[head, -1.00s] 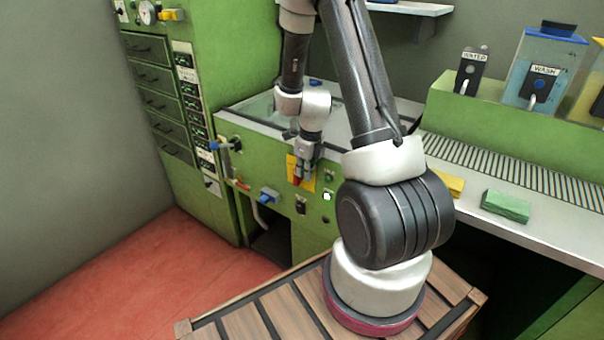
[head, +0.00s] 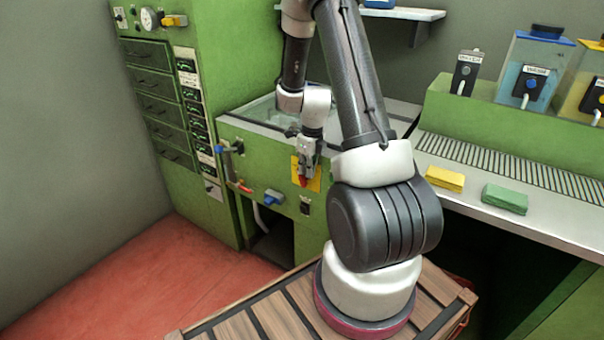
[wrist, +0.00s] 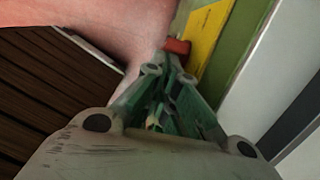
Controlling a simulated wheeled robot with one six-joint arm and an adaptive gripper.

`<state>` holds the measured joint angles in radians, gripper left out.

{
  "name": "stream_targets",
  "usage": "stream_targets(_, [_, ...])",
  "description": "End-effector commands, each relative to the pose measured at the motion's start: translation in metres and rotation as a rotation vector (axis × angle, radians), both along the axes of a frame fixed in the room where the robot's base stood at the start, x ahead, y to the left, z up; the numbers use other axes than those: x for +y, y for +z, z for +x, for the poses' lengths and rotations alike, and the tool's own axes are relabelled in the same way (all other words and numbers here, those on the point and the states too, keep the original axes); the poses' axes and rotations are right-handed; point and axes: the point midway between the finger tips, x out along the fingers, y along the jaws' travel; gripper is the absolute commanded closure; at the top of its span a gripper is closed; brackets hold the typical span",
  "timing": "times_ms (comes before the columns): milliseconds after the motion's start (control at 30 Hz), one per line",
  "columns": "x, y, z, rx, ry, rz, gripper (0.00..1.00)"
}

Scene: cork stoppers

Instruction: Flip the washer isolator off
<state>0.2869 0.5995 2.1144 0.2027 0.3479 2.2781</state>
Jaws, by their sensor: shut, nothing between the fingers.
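The washer isolator shows as a red handle (head: 303,182) on a yellow plate (head: 315,184) on the front of the green washer cabinet. In the wrist view the red handle (wrist: 177,46) is just beyond my fingertips, with the yellow plate (wrist: 207,40) beside it. My gripper (head: 306,165) is shut and empty, in front of the plate at the handle. It also shows in the wrist view (wrist: 168,75). I cannot tell whether the fingers touch the handle. My gripper hides part of the plate.
A blue-handled valve (head: 271,197) and a lever with a blue end (head: 222,149) sit left of the plate. A black switch (head: 305,206) is below it. Yellow (head: 444,178) and green (head: 505,199) blocks lie on the right counter.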

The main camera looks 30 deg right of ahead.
Motion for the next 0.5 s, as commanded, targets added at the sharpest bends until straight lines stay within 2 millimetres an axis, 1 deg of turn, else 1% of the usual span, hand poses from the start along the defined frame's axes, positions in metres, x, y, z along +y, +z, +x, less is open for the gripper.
stream_targets(33, [-0.004, 0.001, 0.002, -0.001, -0.001, 0.0, 1.0])
stream_targets(167, [-0.007, 0.004, 0.008, -0.001, 0.002, -0.001, 1.0])
stream_targets(500, [0.0, 0.006, 0.024, 0.0, 0.002, 0.0, 1.0])
